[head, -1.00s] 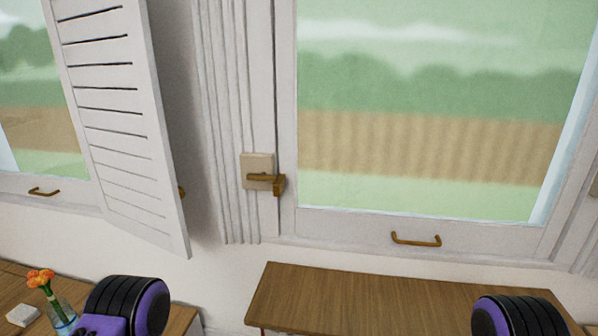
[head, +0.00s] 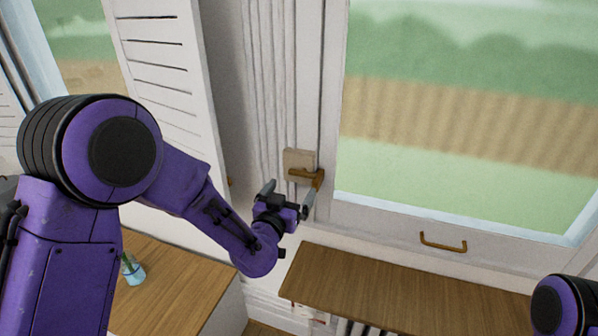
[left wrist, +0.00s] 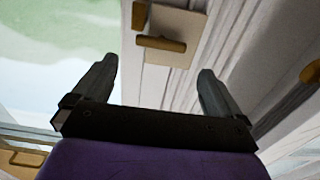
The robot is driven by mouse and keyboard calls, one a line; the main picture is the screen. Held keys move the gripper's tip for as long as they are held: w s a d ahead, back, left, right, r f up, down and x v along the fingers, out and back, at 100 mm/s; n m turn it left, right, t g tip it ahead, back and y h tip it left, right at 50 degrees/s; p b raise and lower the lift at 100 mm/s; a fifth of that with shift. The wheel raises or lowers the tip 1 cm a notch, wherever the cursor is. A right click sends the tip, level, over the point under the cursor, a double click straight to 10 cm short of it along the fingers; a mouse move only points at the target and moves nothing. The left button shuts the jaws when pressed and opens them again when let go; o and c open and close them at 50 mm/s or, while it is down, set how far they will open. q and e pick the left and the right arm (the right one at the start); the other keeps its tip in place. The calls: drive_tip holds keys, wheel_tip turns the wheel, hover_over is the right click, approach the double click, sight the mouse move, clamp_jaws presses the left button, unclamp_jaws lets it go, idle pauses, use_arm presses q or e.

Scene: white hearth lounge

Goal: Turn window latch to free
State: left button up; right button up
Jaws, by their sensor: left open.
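The window latch (head: 305,175) is a brass lever on a pale square plate (head: 297,158), on the white frame left of the large window. Its lever lies roughly level, with a block at its right end. My left gripper (head: 291,189) is open and empty just below the latch, its right finger close to the block end in the head view. In the left wrist view, the latch (left wrist: 162,43) lies beyond the open fingers (left wrist: 155,80), and a gap shows between them and it. My right gripper is out of view.
A louvred white shutter (head: 165,70) stands open on the left, behind my left arm. A brass handle (head: 443,242) is on the window's bottom rail. A wooden top (head: 385,293) lies below the window; another wooden surface (head: 165,290) at left holds a glass vase (head: 132,270).

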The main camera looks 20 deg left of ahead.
sight(301, 175)
use_arm(q)
drive_tip(key=w+p, duration=0.1)
drive_tip(key=w, duration=0.6)
drive_tip(key=shift+d+p, duration=0.1)
drive_tip(key=shift+p, duration=0.3)
drive_tip(key=shift+c, duration=0.3)
drive_tip(key=c, duration=0.8)
drive_tip(key=shift+f, duration=0.1)
